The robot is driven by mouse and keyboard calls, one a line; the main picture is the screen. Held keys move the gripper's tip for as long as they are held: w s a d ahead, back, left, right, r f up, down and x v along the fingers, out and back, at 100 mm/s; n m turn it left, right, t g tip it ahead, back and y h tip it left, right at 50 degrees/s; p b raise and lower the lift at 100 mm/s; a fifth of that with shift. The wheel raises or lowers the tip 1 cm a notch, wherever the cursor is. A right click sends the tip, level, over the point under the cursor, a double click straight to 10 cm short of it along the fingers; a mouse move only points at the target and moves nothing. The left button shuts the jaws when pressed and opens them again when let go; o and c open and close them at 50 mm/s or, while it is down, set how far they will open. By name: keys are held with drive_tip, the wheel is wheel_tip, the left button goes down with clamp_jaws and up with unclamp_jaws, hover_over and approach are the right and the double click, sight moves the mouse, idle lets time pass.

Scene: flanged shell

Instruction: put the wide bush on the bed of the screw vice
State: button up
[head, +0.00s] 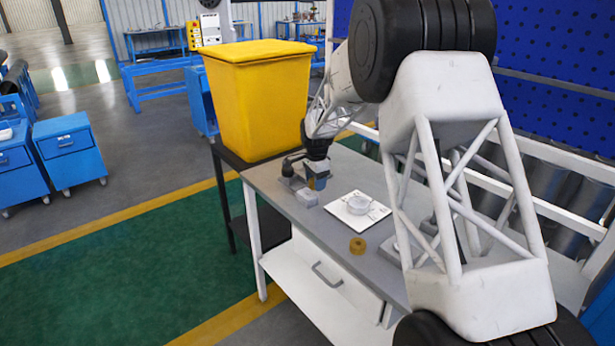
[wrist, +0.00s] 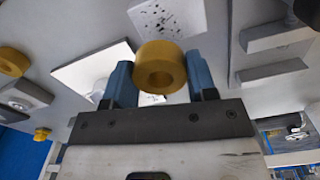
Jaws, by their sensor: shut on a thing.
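My gripper (wrist: 160,78) is shut on a thick brass-coloured bush (wrist: 160,62), held between its two blue fingers with the hole showing in the wrist view. In the head view my gripper (head: 318,180) is over the far left part of the bench, beside the grey screw vice (head: 306,198), and hides part of it. In the wrist view the vice jaws (wrist: 272,73) stand to the right of the held bush, apart from it. Another brass-coloured ring (head: 357,245) lies on the bench; it also shows at the left in the wrist view (wrist: 12,58).
A white plate (head: 378,212) with a pale round flanged part (head: 358,204) lies on the bench, right of the vice. A large yellow bin (head: 258,95) stands behind the bench's left end. A speckled pale sheet (wrist: 170,16) shows in the wrist view.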

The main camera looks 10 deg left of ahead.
drive_tip(key=shift+w+a, duration=0.1)
drive_tip(key=shift+w, duration=0.35)
drive_tip(key=shift+w, duration=0.1)
drive_tip(key=shift+w+a+f, duration=0.25)
drive_tip(key=shift+w+a, duration=0.45)
drive_tip(key=shift+w, duration=1.85)
drive_tip(key=shift+w+a+f, duration=0.25)
drive_tip(key=shift+w+a, duration=0.5)
drive_tip(key=shift+w, duration=1.75)
drive_tip(key=shift+w+a+f, duration=0.25)
drive_tip(key=shift+w+a, duration=0.45)
drive_tip(key=shift+w, duration=1.85)
drive_tip(key=shift+f, duration=0.1)
drive_tip(key=shift+f, duration=1.65)
drive_tip(key=shift+f, duration=0.15)
drive_tip(key=o, duration=1.1)
drive_tip(key=shift+c, duration=0.2)
